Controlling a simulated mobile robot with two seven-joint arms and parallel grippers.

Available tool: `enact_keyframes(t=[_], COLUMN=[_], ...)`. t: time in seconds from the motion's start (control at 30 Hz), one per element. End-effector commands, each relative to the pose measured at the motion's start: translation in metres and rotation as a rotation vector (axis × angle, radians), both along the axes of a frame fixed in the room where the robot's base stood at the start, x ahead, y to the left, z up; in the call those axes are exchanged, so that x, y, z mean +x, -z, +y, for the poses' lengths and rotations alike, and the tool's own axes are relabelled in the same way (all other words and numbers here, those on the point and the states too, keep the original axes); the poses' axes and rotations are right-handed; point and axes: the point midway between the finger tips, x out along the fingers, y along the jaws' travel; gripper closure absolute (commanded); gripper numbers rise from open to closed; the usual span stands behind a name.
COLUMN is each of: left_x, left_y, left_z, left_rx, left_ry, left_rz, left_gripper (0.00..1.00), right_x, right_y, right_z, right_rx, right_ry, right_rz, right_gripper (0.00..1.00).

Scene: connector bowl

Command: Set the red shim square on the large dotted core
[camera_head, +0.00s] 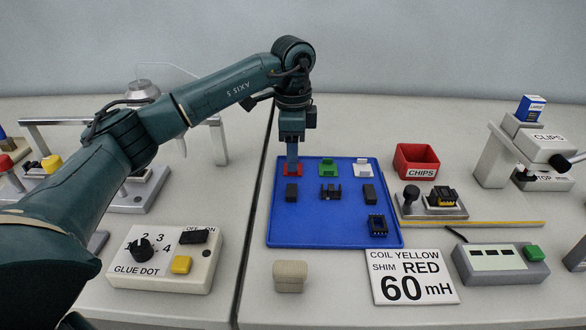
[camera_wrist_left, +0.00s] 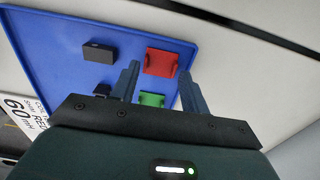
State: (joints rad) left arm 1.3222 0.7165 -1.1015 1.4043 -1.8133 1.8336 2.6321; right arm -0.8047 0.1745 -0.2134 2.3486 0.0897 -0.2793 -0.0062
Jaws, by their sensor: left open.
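The red shim (camera_head: 293,171) lies at the back left of the blue tray (camera_head: 285,233). In the left wrist view the red shim (camera_wrist_left: 161,62) shows between and just beyond my open fingertips (camera_wrist_left: 160,72). In the head view my left gripper (camera_head: 292,160) points down directly over the shim and partly hides it. Several black cores lie on the tray: a plain block (camera_head: 292,193), an upright-armed one (camera_head: 331,192), another block (camera_head: 370,193) and one with small pale marks (camera_head: 377,225). I cannot tell for sure which is the large dotted core. My right gripper is out of view.
Green (camera_head: 328,171) and white (camera_head: 362,169) shims lie right of the red one. A fixture (camera_head: 443,205) holds a black and yellow part. A card (camera_head: 411,277) reads "COIL YELLOW SHIM RED 60 mH". A red CHIPS bin (camera_head: 416,160) and glue-dot box (camera_head: 160,262) flank the tray.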

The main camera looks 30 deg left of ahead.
Motion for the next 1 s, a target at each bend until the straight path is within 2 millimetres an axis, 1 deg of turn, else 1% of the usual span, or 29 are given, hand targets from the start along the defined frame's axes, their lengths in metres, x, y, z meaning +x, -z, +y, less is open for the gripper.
enact_keyframes(t=[0.03, 0.1, 0.33, 0.67, 0.7, 0.87, 0.93, 1.0], left_x=[-0.0003, -0.0002, 0.0002, 0.0002, 0.0002, 0.0003, 0.0004, 0.0008], left_y=[0.0098, 0.0165, 0.0185, 0.0182, 0.0181, 0.0179, 0.0155, 0.0089], left_z=[0.0, 0.0, -0.0001, -0.0002, -0.0002, -0.0003, -0.0004, -0.0005], left_rx=[0.0, 0.0, 0.0, 0.0, 0.0, 0.0, 0.0, -0.001], left_ry=[0.0, 0.0, 0.0, 0.0, 0.0, 0.0, 0.0, 0.0], left_rz=[0.002, 0.001, -0.001, 0.0, -0.001, -0.001, -0.001, -0.003], left_gripper=[0.55, 0.55, 0.55, 0.81, 0.82, 0.82, 0.82, 0.82], right_x=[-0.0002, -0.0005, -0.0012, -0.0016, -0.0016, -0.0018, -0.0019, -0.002], right_y=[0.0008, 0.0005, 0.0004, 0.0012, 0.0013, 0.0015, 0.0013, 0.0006], right_z=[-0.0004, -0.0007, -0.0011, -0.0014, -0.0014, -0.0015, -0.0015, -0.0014], right_rx=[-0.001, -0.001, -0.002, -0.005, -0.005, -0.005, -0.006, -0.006], right_ry=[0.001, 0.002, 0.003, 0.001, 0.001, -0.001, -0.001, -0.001], right_rz=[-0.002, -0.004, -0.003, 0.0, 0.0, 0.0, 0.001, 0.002], right_gripper=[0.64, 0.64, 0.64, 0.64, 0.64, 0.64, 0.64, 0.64])
